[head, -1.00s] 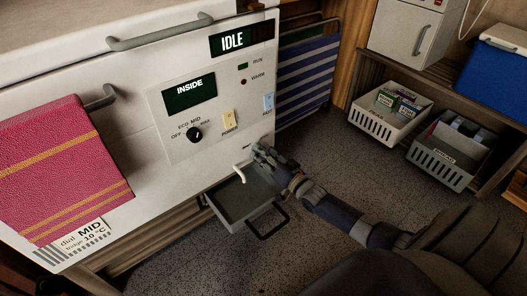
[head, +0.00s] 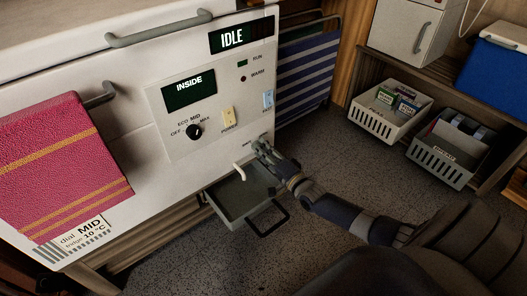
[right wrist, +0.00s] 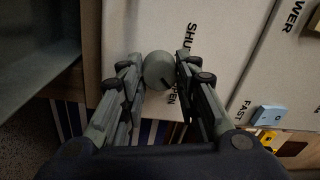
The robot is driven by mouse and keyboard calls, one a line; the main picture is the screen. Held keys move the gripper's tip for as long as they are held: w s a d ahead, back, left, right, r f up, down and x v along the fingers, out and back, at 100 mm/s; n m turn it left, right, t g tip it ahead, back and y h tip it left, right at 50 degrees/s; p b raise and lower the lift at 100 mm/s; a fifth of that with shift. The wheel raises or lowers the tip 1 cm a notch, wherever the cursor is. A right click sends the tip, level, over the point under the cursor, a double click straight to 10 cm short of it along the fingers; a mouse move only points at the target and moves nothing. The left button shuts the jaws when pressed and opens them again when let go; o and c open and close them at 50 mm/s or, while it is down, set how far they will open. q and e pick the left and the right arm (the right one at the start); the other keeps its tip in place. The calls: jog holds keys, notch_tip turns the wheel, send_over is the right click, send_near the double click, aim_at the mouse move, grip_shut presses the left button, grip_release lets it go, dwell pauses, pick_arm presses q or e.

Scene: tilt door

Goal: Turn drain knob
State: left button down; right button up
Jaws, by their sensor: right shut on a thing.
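The drain knob (right wrist: 158,70) is a round grey knob with a dark pointer mark, on the white front panel between the words SHUT and OPEN. In the right wrist view it sits between the two fingertips of my right gripper (right wrist: 158,66), which is shut on it. In the head view my right gripper (head: 262,147) is at the panel's lower right and hides most of the knob. A white drain spout (head: 239,172) sticks out to the lower left of the gripper, above a grey tray (head: 232,208) with a dark handle. My left gripper is not in view.
The white appliance has a dial (head: 194,132), a yellow power switch (head: 228,116) and a blue fast switch (head: 268,98). A red towel (head: 65,165) hangs at left. Speckled floor lies below.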

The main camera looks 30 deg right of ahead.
jog(key=shift+m, duration=0.3)
jog(key=o, duration=1.1)
jog(key=shift+c, duration=0.2)
jog(key=s+d, duration=0.1)
jog(key=s, duration=1.1)
jog(key=shift+f, duration=0.3)
